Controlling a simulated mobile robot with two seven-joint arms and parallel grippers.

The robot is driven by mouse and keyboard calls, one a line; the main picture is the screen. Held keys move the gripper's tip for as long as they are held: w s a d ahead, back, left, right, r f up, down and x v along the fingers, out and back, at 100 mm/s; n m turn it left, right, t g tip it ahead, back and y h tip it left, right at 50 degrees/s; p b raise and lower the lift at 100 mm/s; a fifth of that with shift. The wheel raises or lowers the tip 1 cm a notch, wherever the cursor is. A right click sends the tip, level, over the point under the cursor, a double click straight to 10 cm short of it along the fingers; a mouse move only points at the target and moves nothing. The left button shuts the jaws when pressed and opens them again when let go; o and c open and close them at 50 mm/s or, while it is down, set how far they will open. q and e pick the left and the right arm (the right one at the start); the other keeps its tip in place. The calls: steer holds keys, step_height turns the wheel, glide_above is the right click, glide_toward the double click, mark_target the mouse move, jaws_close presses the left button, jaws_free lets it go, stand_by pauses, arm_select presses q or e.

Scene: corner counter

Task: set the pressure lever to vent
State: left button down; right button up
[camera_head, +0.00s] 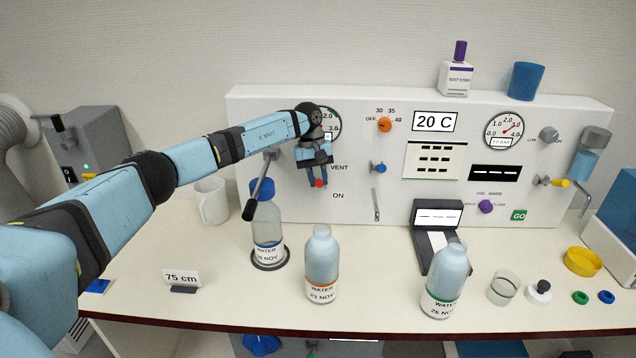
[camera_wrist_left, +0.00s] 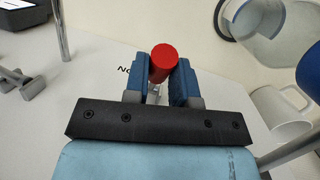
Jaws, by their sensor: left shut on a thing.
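The pressure lever's red knob (camera_head: 319,183) shows at the lower end of my left gripper (camera_head: 317,177), on the panel's left part. Its height lies between the printed VENT label (camera_head: 339,167) and the ON label (camera_head: 338,196). In the left wrist view the red knob (camera_wrist_left: 164,58) sits between the blue fingers of my left gripper (camera_wrist_left: 161,82), which are shut on it. The lever's stem is mostly hidden by the gripper, so its exact setting is unclear. My right gripper is not in view.
Other water bottles (camera_head: 322,258) stand in front. A white mug (camera_head: 211,203) is at left. A blue valve knob (camera_head: 379,168) sits right of the labels.

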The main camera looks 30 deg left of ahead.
arm_select(q)
steer(key=shift+r, duration=0.2)
steer(key=c, duration=0.9)
jaws_free()
steer(key=shift+f, duration=0.1)
steer(key=shift+c, duration=0.2)
step_height(320, 180, up, 20)
steer(key=b, duration=0.3)
